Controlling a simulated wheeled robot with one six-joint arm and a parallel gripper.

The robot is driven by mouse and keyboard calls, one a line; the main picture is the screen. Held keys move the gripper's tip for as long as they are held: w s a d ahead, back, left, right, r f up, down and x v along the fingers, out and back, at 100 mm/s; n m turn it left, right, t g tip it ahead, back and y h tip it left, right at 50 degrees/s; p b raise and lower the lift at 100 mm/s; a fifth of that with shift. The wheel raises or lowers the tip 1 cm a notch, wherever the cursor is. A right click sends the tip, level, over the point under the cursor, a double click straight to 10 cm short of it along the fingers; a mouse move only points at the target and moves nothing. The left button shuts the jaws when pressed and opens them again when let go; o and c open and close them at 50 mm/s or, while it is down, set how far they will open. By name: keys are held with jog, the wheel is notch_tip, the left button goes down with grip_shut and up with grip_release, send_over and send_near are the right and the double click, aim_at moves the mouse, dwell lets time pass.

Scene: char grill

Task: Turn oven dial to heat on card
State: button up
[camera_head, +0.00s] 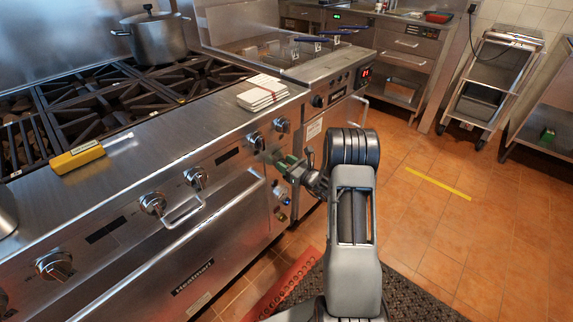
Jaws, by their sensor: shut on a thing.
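My gripper (284,165) reaches the right end of the steel range's front panel, below a pair of round knobs, the left one (256,140) and the right one (282,125). Its greenish fingers are shut on the oven dial, which they mostly hide. I cannot see the dial's marks or which setting it points to. I cannot make out a readable heat card. A stack of white sheets or cloths with a red band (262,93) lies on the range's front ledge.
More knobs (153,203) and an oven door handle (185,212) line the range front. A fryer (335,85) adjoins on the right. Tiled floor (430,230) is open at right.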

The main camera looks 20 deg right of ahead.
jog(key=shift+c, duration=1.1)
jog(key=m+p, duration=0.1)
jog(key=m, duration=0.1)
jog(key=m+p, duration=0.1)
jog(key=m, duration=0.1)
jog(key=shift+w+d+m, duration=0.15)
jog(key=shift+d+m, duration=0.2)
jog(key=shift+m, duration=0.05)
jog(key=shift+w+d+f+m+p, duration=0.1)
jog(key=shift+m+p, duration=0.35)
jog(key=shift+m, duration=0.5)
jog(key=shift+w+d+f+m+p, duration=0.1)
jog(key=shift+m+p, duration=0.3)
jog(key=shift+m, duration=0.55)
jog(key=o, duration=0.9)
